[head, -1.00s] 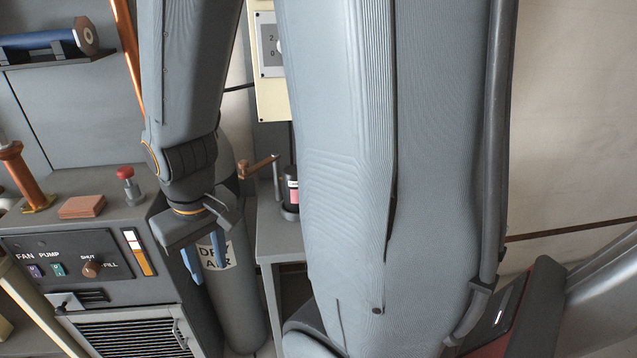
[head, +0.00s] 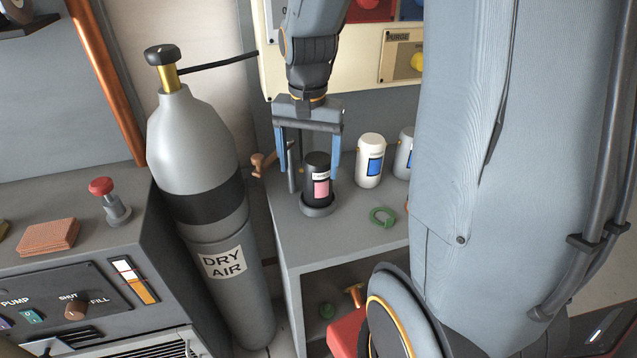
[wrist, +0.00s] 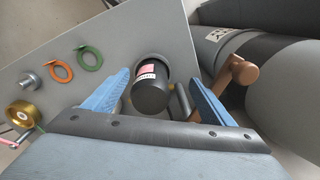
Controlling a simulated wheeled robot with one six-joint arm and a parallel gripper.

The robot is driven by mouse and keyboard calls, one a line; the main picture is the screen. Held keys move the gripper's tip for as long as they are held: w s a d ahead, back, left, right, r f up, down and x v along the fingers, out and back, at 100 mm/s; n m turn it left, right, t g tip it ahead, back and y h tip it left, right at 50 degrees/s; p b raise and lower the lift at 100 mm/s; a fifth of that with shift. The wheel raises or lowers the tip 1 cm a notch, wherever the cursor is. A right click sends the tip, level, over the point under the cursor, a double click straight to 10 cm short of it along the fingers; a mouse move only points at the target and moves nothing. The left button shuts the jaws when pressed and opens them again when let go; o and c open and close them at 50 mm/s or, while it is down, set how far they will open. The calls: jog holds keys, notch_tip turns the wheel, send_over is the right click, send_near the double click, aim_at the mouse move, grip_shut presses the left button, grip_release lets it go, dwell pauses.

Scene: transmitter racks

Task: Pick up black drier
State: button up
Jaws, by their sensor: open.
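The black drier (head: 317,184) is a dark cylinder with a pink and white label. It stands upright in a round base on the grey bench (head: 350,220). My gripper (head: 308,170) is open above and around it, pointing down, with a blue finger on each side in the head view. In the wrist view the drier (wrist: 152,92) shows between the two blue fingers of my gripper (wrist: 157,95), nearer the left finger. A gap shows on the right, where a grey post with a copper-coloured handle (wrist: 240,72) stands. I cannot tell whether either finger touches the drier.
White canisters with blue labels (head: 370,160) stand right of the drier. A green ring (head: 382,217) lies in front of them. The large DRY AIR cylinder (head: 205,200) stands left of the bench. An orange ring (wrist: 61,68) also lies on the bench.

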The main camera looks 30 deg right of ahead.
aim_at(317, 158)
jog(key=d+m, duration=0.1)
jog(key=w+d+m, duration=0.2)
jog(key=shift+w+d+r, duration=0.1)
jog(key=shift+d+r, duration=0.05)
jog(key=shift+r, duration=0.1)
jog(key=shift+f+p, duration=0.9)
jog(key=shift+f, duration=2.9)
